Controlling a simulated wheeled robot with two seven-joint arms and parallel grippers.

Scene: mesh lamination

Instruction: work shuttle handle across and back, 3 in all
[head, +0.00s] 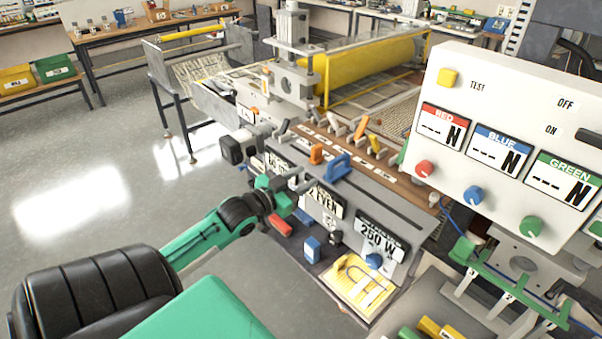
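A grey machine bench (385,203) carries a slotted front rail. A blue handle (338,166) and an orange handle (316,154) stand on this rail. No label shows which one is the shuttle handle. My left gripper (297,184) reaches in from the left, at the front edge of the bench, just left of and below the blue handle. It looks apart from both handles. Its fingertips are small and overlap the machine front, so their opening is unclear.
A white panel (478,85) with RED, BLUE and GREEN displays and coloured knobs stands at the right. A yellow roller (372,68) lies behind the bench. Several levers stand along the brown strip (372,150). A yellow tray (352,288) sits low in front. The floor at left is clear.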

